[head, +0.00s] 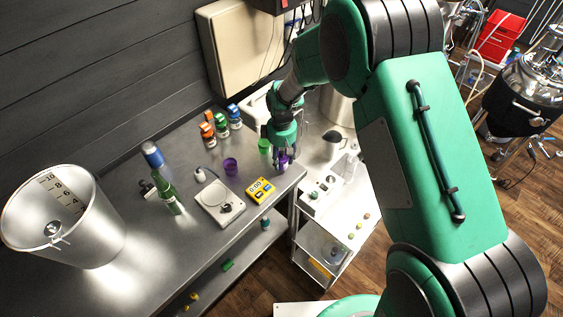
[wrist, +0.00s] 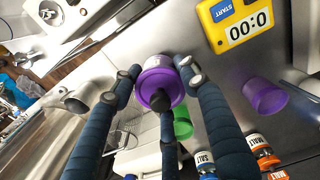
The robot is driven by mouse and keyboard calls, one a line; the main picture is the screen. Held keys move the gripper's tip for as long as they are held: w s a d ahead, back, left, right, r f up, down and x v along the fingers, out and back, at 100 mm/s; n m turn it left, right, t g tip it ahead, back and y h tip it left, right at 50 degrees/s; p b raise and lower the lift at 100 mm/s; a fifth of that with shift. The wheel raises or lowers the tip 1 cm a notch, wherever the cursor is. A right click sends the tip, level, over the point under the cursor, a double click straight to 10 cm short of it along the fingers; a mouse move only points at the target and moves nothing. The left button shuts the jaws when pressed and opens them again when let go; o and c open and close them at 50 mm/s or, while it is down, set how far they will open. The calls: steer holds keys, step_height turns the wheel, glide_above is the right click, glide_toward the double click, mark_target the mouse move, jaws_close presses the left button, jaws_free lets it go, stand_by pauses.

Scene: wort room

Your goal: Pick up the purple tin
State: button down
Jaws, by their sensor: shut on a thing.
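The purple tin (wrist: 157,77) has a pale top and is in the middle of the wrist view. My gripper (wrist: 160,84) is shut on it, with blue-sleeved fingers around its sides. In the head view my gripper (head: 282,153) is over the right end of the steel bench, with the purple tin (head: 282,162) partly hidden between its fingers. I cannot tell whether the tin touches the bench.
A purple cup (head: 231,166), a green cup (head: 265,146) and a yellow timer (head: 260,190) stand close by on the bench (head: 200,255). A flat scale (head: 219,203), a green bottle (head: 168,195) and a large steel bucket (head: 85,235) are further left. Small orange-capped jars (head: 208,134) stand behind.

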steer(key=s+d+r, duration=0.1)
steer(key=s+d, duration=0.3)
steer(key=s, duration=1.1)
steer(key=shift+s+r+p, duration=0.15)
steer(key=shift+r+p, duration=0.05)
steer(key=shift+p, duration=0.15)
steer(key=shift+d, duration=0.1)
